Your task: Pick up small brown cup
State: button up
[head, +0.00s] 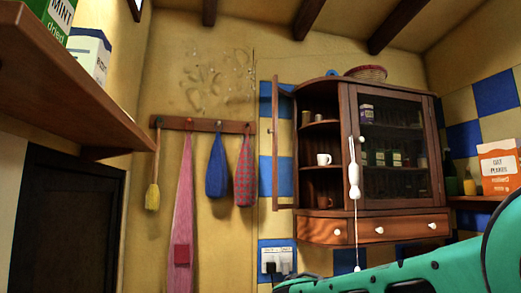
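A small brown cup (324,201) appears to stand on the bottom shelf in the open left part of the wooden wall cabinet (341,150). It is dark against the dark wood, so its outline is hard to make out. Part of my teal arm crosses the lower right of the head view, below the cabinet. My gripper is not in view, so I cannot tell whether it is open or holds anything.
The cabinet's narrow left door (282,145) stands open. Its glass door (392,145) is shut, with jars behind it. A pull cord (354,180) hangs in front of the cabinet. A shelf (70,85) juts out at upper left. Cloths hang from a hook rail (205,125).

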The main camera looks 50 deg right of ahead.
aim_at(323, 203)
jog(key=z, duration=1.2)
jog(key=k, duration=0.4)
jog(key=u, duration=0.1)
jog(key=i, duration=0.4)
jog(key=z, duration=0.1)
